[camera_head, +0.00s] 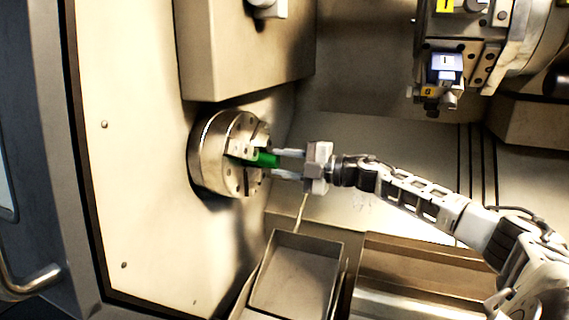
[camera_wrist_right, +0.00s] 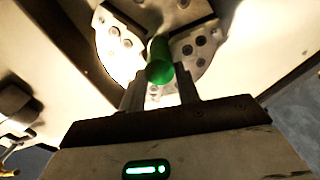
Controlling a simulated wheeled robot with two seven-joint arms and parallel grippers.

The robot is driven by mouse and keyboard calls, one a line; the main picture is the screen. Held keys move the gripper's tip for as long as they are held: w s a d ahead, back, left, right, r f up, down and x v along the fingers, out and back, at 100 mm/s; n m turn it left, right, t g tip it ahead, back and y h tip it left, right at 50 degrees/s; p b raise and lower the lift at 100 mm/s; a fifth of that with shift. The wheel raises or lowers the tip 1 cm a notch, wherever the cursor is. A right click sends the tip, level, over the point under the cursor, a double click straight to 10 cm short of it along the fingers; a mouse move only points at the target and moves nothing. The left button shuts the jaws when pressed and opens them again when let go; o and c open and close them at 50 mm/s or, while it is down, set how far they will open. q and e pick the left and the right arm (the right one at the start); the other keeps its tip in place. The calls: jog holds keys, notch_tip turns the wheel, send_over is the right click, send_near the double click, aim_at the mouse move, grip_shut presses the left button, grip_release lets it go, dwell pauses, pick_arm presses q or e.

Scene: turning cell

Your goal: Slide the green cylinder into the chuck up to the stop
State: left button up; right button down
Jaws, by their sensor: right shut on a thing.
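The green cylinder (camera_head: 266,159) lies along the axis of the chuck (camera_head: 216,152), its far end between the chuck's jaws. In the right wrist view the cylinder (camera_wrist_right: 159,66) points away from me into the middle of the chuck (camera_wrist_right: 118,62), with jaws around it. How deep it sits, and the stop itself, are hidden. My right gripper (camera_head: 283,164) comes in from the right, shut on the near part of the cylinder; its fingers (camera_wrist_right: 160,88) lie on either side of it. My left gripper is not in view.
A tool turret (camera_head: 470,50) hangs at the upper right. A boxy housing (camera_head: 245,55) juts out above the chuck. An open metal tray (camera_head: 297,275) stands below the gripper, with a wider trough (camera_head: 410,262) right of it. The space right of the chuck around my arm is free.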

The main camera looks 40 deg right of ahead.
jog(key=shift+w+r, duration=0.1)
jog(key=shift+r, duration=0.05)
dwell(0.3)
dwell(0.4)
jog(key=c, duration=0.8)
grip_release()
jog(key=shift+f, duration=0.3)
jog(key=shift+c, duration=0.2)
